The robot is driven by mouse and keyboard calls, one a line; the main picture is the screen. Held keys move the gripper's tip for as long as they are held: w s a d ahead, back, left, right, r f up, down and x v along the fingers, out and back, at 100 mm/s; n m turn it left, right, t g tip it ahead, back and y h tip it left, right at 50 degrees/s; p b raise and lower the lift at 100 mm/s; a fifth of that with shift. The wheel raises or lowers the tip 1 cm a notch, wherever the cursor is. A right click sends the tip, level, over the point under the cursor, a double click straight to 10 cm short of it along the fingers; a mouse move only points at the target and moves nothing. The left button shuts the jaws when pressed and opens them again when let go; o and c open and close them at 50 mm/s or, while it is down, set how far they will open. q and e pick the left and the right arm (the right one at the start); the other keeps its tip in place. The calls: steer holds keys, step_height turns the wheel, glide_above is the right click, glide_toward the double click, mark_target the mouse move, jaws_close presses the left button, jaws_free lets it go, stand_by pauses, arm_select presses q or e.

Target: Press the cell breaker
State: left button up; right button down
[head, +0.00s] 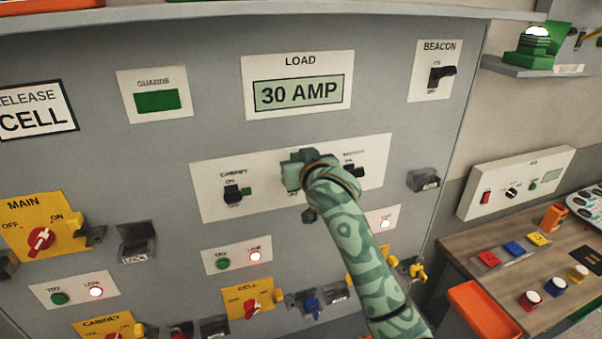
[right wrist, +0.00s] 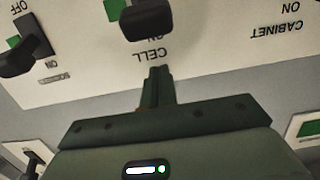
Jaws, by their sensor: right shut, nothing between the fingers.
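The cell breaker (right wrist: 147,20) is a black lever on the white breaker plate (head: 210,205), above the upside-down CELL label in the right wrist view. A green patch shows beside it there. In the head view my right gripper and arm hide it. My right gripper (head: 300,172) is shut and empty in front of the middle of the plate. In the right wrist view its closed fingertips (right wrist: 159,74) point at the CELL label, a little short of the lever in the picture. I cannot tell whether they touch the plate. My left gripper is not in view.
The cabinet breaker (head: 232,193) is left of my gripper, and another breaker (head: 355,171) is close on the right. The load display (head: 298,93) above reads 30 AMP. Yellow switch plates (head: 45,225) and lock brackets stick out lower down. A workbench (head: 485,250) stands at right.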

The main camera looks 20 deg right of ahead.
steer(key=shift+s+f, duration=0.45)
steer(key=shift+f, duration=0.15)
steer(key=shift+s+f, duration=0.4)
steer(key=shift+f, duration=0.2)
steer(key=shift+s+f+p, duration=0.3)
steer(key=shift+s+f, duration=0.05)
steer(key=shift+f, duration=0.1)
steer(key=shift+w, duration=0.1)
